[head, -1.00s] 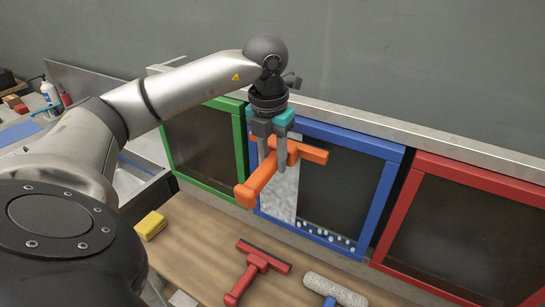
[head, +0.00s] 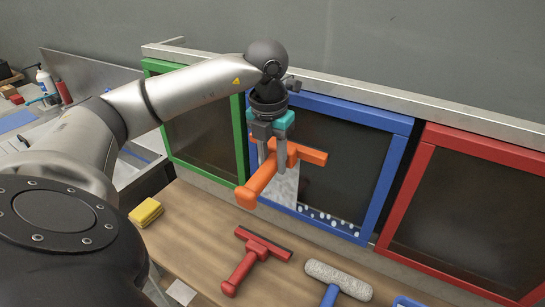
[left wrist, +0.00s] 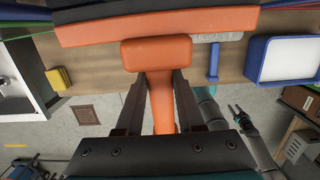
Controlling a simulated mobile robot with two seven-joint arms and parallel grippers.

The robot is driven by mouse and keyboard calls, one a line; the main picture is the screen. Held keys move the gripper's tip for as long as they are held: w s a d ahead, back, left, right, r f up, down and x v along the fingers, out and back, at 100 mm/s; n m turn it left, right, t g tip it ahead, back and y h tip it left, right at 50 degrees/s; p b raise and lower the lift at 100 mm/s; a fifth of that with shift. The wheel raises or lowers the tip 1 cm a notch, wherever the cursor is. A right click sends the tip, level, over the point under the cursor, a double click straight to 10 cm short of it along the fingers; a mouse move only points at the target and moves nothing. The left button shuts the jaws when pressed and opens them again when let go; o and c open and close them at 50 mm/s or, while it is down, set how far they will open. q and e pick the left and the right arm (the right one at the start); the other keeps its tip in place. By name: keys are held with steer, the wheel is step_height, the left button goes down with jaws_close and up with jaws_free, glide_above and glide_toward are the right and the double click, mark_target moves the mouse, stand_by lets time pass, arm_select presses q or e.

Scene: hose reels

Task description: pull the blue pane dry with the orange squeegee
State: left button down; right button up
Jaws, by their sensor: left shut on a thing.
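My left gripper (head: 273,162) is shut on the handle of the orange squeegee (head: 256,186), with the handle tilted out from the pane. In the left wrist view the squeegee's orange head (left wrist: 160,25) spans the top, and its handle runs between the fingers (left wrist: 161,82). The squeegee's head lies across the upper left of the blue pane (head: 388,182); I cannot tell if its edge touches the glass. Pale foam (head: 285,187) covers the strip below the head at the left. The pane's right part is dark and clear, with white droplets along the bottom.
Green (head: 160,100) and red (head: 405,200) framed panes flank the blue one. On the wooden counter are a yellow sponge (head: 146,212), a red squeegee (head: 244,268), a roller with blue handle (head: 338,280) and a blue tray (left wrist: 285,60). Bare wood lies between them.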

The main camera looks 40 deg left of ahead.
arm_select(q)
step_height(320, 180, down, 17)
steer(key=b, duration=1.3)
steer(key=shift+f+b, duration=0.2)
steer(key=shift+b, duration=0.2)
stand_by(0.5)
step_height(320, 180, down, 3)
steer(key=shift+w+f+b, duration=0.1)
steer(key=shift+b, duration=1.15)
steer(key=s+d+b, duration=0.1)
steer(key=s+b, duration=0.1)
steer(key=s, duration=0.4)
steer(key=shift+s+d+b, duration=0.3)
steer(key=shift+s, duration=0.1)
